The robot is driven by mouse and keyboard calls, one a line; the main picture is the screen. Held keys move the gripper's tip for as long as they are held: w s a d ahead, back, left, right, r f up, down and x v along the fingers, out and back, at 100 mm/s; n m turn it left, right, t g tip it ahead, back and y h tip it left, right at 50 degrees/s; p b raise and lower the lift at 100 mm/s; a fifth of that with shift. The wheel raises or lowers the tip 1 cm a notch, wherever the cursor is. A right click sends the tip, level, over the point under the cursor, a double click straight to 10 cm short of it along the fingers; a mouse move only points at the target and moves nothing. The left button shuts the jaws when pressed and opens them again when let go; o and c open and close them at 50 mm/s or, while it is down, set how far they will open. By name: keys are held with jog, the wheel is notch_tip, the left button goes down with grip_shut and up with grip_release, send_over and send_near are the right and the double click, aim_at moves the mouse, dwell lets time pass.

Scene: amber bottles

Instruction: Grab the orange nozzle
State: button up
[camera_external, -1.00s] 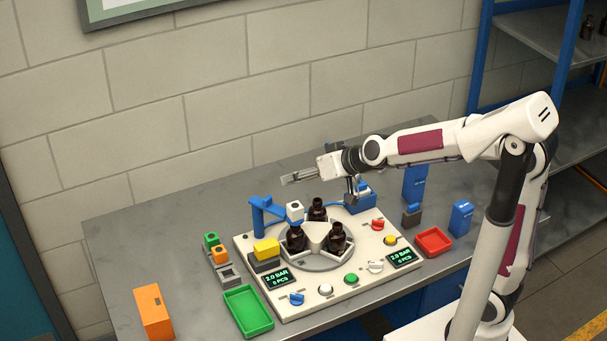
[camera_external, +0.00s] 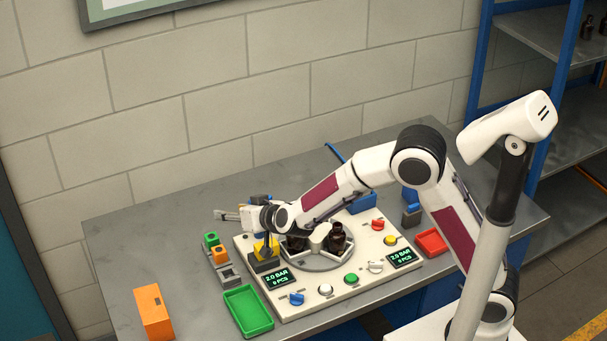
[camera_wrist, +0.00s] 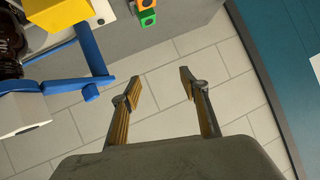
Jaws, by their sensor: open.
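The orange nozzle (camera_external: 220,254) is a small orange block in a grey holder (camera_external: 231,275) at the left of the white machine panel, just in front of the green nozzle (camera_external: 211,239). In the wrist view the orange nozzle (camera_wrist: 148,19) is at the top edge, beside the green one (camera_wrist: 147,4). My gripper (camera_external: 222,214) is open and empty, above the table and behind the nozzle holder. In the wrist view the fingers of my gripper (camera_wrist: 158,85) are apart, with wall between them.
A blue post (camera_wrist: 92,50) and a yellow block (camera_wrist: 57,12) are left of my fingers in the wrist view. A green tray (camera_external: 248,310) and an orange box (camera_external: 154,312) stand near the table's front. The table's back left is clear.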

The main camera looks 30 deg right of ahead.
jog(key=h, duration=0.2)
send_over(220, 257)
jog(key=s+d, duration=0.1)
jog(key=s, duration=0.2)
notch_tip(220, 257, down, 7)
jog(key=shift+t+h, duration=0.7)
jog(key=shift+t, duration=0.2)
jog(key=s+f, duration=0.1)
jog(key=f, duration=0.3)
jog(key=s+a+f, duration=0.1)
jog(key=f, duration=0.1)
jog(key=shift+s, duration=0.3)
jog(key=shift+s+f, duration=0.2)
jog(key=shift+f, duration=0.15)
jog(key=shift+x, duration=1.35)
jog(key=shift+r, duration=0.1)
jog(key=shift+w, duration=0.1)
